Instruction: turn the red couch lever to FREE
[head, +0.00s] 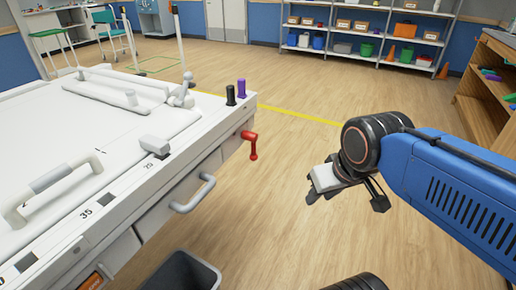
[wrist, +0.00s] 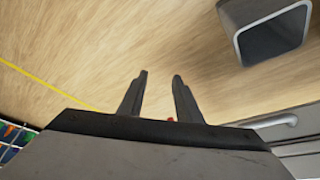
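The red couch lever (head: 252,145) sticks out from the right end of the white couch (head: 60,120), with its handle hanging down. My gripper (head: 346,199) is to the right of the lever in the head view, clearly apart from it, over the floor. In the wrist view its two fingers (wrist: 159,78) stand apart with nothing between their tips, so it is open and empty. A small red bit, probably the lever (wrist: 170,119), shows just above the dark gripper body, mostly hidden by it. I cannot read any FREE mark.
A grey pale handle (head: 193,194) juts from the couch's side below the lever. A grey bin (head: 180,272) stands on the floor beside the couch. Black and purple knobs (head: 241,88) stand on the couch corner. Wooden shelves (head: 485,100) are at the right. Open floor lies between.

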